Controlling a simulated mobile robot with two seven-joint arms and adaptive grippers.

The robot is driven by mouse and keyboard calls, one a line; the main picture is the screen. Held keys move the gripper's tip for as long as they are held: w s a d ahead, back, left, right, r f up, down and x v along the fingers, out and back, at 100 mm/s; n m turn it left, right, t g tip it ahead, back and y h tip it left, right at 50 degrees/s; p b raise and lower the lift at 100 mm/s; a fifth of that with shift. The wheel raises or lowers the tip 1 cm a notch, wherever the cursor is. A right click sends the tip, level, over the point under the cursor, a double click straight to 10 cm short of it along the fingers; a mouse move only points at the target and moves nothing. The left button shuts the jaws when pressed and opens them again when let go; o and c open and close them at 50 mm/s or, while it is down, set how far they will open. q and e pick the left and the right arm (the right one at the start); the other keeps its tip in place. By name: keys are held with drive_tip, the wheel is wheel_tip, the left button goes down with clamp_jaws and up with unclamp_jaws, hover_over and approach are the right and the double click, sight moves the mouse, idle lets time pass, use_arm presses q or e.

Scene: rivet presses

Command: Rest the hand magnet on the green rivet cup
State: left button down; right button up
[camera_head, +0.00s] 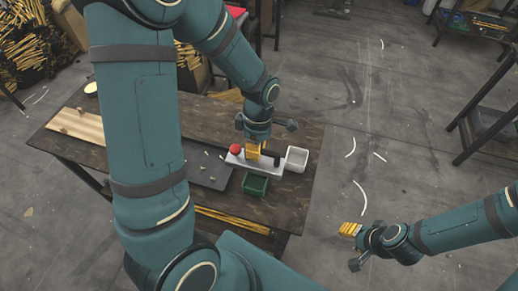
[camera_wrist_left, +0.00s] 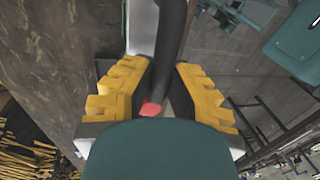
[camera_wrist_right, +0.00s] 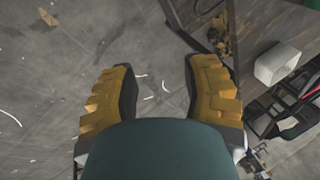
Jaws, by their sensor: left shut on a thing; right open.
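A pale bar with a red knob at its left end and a dark post at its right end, which looks like the hand magnet (camera_head: 240,160), is at the table's right part. My left gripper (camera_head: 253,151) is shut on its dark handle; in the left wrist view the handle (camera_wrist_left: 174,45) runs between the fingers, with the red knob beyond. The green rivet cup (camera_head: 255,184) stands just below the bar in the head view. Whether the bar touches anything underneath is unclear. My right gripper (camera_head: 350,229) is open and empty, off the table's right side.
A dark mat (camera_head: 205,172) with small pale pieces lies left of the bar. A light wooden board (camera_head: 78,126) lies at the table's left.

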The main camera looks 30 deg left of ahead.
sight(256, 166)
idle(0.4)
use_arm(q)
wheel_tip(256, 166, down, 6)
drive_tip(key=b, duration=0.4)
drive_tip(key=shift+b, duration=0.35)
drive_tip(key=shift+f+b, duration=0.95)
drive_tip(key=shift+f, duration=0.35)
unclamp_jaws()
drive_tip(key=shift+r, duration=0.15)
